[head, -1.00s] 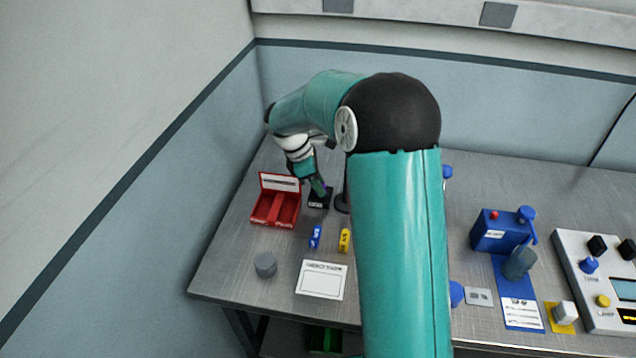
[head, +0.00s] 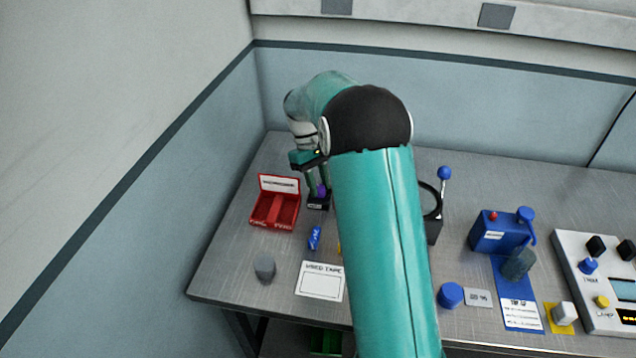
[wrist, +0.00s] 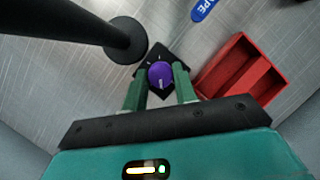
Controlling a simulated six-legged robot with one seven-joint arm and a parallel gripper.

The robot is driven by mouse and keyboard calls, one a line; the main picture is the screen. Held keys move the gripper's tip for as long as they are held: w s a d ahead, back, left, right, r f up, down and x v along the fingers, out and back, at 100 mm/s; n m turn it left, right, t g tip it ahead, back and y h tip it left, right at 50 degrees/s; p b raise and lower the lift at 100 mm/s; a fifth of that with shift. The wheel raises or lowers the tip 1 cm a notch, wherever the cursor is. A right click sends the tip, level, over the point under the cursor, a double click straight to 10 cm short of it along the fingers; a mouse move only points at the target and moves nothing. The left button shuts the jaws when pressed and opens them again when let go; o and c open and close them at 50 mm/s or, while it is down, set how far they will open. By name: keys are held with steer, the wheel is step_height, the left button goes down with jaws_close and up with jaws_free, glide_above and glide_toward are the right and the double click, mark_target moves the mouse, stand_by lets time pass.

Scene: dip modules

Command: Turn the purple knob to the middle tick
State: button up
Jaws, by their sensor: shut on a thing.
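The purple knob (wrist: 160,76) sits on a small black base (wrist: 176,55) with white tick marks. In the wrist view its white pointer line points towards my gripper, at the bottom of the picture. My gripper (wrist: 160,88) has its two green fingers on either side of the knob, shut on it. In the head view my gripper (head: 317,186) reaches down onto the purple knob (head: 321,191), and the black base (head: 318,203) shows below it. My arm hides the area just to the right.
A red open box (head: 274,207) stands just left of the knob base. A dark post on a round foot (wrist: 128,38) stands close beside it in the wrist view. A blue tape piece (head: 315,238), a grey cylinder (head: 265,268) and a white card (head: 320,281) lie nearer the front.

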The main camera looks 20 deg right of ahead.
steer(key=m, duration=0.1)
steer(key=m+y, duration=0.1)
steer(key=m, duration=0.1)
steer(key=shift+d+r+m+y, duration=0.1)
steer(key=shift+d+m+y, duration=0.1)
steer(key=shift+m+y, duration=0.1)
steer(key=shift+s+m+y, duration=0.1)
steer(key=shift+m+y, duration=0.5)
steer(key=shift+m, duration=1.1)
steer(key=o, duration=1)
steer(key=shift+s+v, duration=0.15)
steer(key=shift+v, duration=3.25)
steer(key=shift+s+v, duration=0.1)
steer(key=shift+v, duration=3.35)
steer(key=shift+r+t, duration=0.15)
steer(key=shift+t, duration=0.15)
